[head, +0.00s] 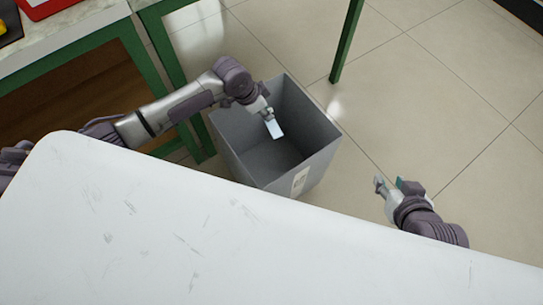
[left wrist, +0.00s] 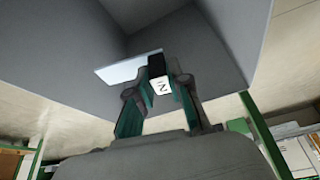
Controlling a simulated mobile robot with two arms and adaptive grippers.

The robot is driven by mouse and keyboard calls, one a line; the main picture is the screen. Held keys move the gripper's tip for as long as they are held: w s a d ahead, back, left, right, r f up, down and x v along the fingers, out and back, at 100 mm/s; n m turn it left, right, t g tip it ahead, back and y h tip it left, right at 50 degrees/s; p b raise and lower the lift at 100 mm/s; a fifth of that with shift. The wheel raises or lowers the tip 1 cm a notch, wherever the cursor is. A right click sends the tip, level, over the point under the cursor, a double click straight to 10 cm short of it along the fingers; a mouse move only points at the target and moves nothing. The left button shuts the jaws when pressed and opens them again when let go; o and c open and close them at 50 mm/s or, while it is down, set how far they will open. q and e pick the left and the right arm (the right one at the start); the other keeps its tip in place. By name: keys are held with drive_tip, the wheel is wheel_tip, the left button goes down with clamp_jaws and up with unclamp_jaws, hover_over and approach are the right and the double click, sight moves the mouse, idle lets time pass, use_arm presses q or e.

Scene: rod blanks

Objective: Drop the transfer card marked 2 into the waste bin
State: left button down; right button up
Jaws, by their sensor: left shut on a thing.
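The transfer card (head: 275,129) is a small pale plate held over the open mouth of the grey waste bin (head: 318,165). My left gripper (head: 268,114) is shut on the card's upper end, and the card hangs tilted down. In the left wrist view the card (left wrist: 128,68) shows as a pale sheet at the fingertips, with a white tab marked 2, seen sideways, between the fingers. The bin's grey inner walls (left wrist: 205,45) surround it there. My right gripper (head: 380,186) is right of the bin, apart from it; its jaw opening is unclear.
A white worktop (head: 200,240) fills the foreground and reaches near the bin. A green-framed table (head: 75,42) stands at the left, with a red item (head: 45,8) on it. Green table legs (head: 347,42) stand behind the bin. Tiled floor (head: 440,100) at the right is clear.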

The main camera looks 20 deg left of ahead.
idle(0.3)
use_arm(q)
drive_tip(key=c, duration=1)
unclamp_jaws()
drive_tip(key=shift+f, duration=0.1)
drive_tip(key=v, duration=1.2)
